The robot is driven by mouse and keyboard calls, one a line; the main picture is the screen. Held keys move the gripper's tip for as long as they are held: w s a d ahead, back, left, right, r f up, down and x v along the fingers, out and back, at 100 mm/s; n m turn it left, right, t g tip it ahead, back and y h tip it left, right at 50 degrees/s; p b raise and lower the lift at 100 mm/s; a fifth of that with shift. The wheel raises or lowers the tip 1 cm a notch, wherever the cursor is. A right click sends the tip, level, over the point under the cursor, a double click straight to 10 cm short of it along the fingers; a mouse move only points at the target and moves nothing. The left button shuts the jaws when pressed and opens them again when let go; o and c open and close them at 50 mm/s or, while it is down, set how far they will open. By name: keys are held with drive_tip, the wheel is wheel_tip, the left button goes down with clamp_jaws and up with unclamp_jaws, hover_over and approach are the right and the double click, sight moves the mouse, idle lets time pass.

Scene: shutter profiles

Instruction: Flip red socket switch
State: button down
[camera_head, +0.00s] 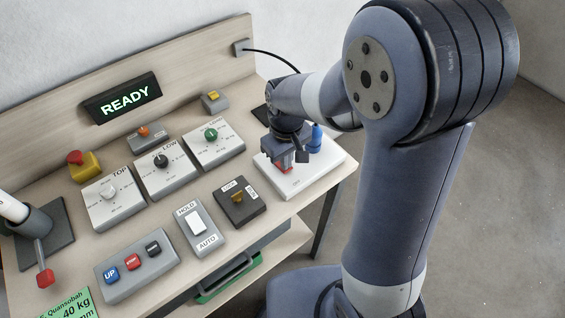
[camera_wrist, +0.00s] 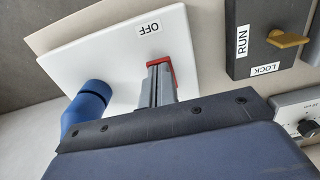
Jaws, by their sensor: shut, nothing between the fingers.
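The red socket switch (camera_head: 284,168) is a small red part on a white socket panel (camera_head: 318,172) at the right end of the bench. In the wrist view the red switch (camera_wrist: 172,62) shows as a red edge around my fingertips, beside an "OFF" label (camera_wrist: 148,28) on the white panel (camera_wrist: 92,62). Most of the switch is hidden behind the fingers. My gripper (camera_head: 282,163) is shut and points down at the switch; in the wrist view its fingers (camera_wrist: 160,72) reach the red part. I cannot tell whether they press on it or which way it is tilted.
A blue plug (camera_head: 316,138) stands on the panel close to my gripper; it also shows in the wrist view (camera_wrist: 87,106). A dark RUN/LOCK key box (camera_head: 238,201) is to the left. Dial boxes and the "READY" display (camera_head: 122,98) stand farther left.

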drive_tip(key=shift+f, duration=0.25)
drive_tip(key=shift+r, duration=0.1)
drive_tip(key=shift+r+p, duration=2.75)
drive_tip(key=shift+r, duration=0.8)
drive_tip(key=shift+f, duration=0.1)
wheel_tip(320, 180, down, 7)
drive_tip(key=b, duration=0.6)
drive_tip(key=shift+r+p, duration=0.2)
drive_tip(key=shift+p, duration=0.1)
